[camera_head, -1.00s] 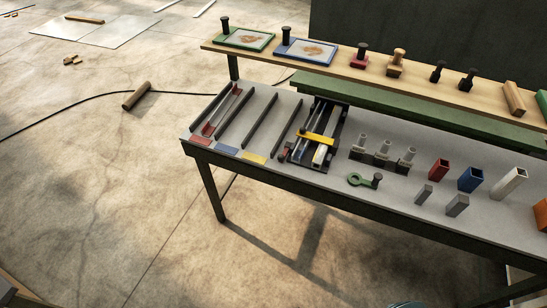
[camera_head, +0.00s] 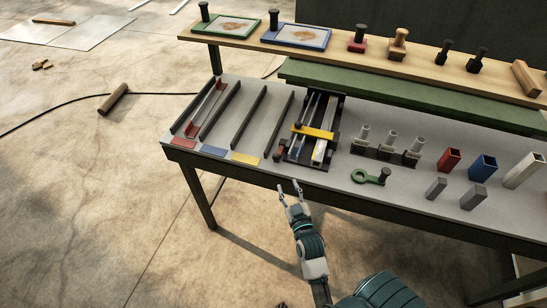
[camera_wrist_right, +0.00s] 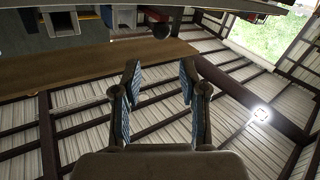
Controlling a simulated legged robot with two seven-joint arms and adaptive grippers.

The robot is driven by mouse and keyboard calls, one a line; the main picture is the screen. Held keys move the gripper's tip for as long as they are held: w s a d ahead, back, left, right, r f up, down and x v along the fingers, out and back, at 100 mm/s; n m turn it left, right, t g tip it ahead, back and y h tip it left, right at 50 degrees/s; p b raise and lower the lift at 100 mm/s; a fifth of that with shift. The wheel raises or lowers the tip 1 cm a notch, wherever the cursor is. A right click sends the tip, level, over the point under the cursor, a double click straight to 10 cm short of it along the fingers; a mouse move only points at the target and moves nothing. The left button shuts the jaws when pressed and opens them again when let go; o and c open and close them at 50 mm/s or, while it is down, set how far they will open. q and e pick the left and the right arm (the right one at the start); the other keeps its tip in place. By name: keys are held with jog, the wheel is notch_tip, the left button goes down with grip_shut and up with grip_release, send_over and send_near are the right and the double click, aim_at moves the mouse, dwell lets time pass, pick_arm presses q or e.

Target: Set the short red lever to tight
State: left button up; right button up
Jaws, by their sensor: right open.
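My right gripper (camera_head: 290,188) is in the head view, just in front of the table's near edge, with its two fingers apart and nothing between them. It also shows open and empty in the right wrist view (camera_wrist_right: 160,85). A dark fixture with rails and a yellow crossbar (camera_head: 314,132) sits on the table beyond the gripper. My left gripper is not in view.
The grey table (camera_head: 330,179) holds grey posts (camera_head: 388,144), a green ring-ended piece (camera_head: 366,177) and several square tubes (camera_head: 482,168) to the right. A wooden shelf (camera_head: 420,71) with stamps runs behind. Open floor lies left of the table.

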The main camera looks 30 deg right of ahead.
aim_at(277, 161)
jog(key=b+x, duration=0.1)
jog(key=x, duration=1.2)
jog(key=shift+w+f, duration=0.1)
jog(key=shift+w, duration=0.3)
jog(key=shift+w+d, duration=0.1)
jog(key=shift+w, duration=0.25)
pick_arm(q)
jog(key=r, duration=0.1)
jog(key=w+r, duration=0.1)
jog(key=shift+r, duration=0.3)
pick_arm(e)
grip_shut()
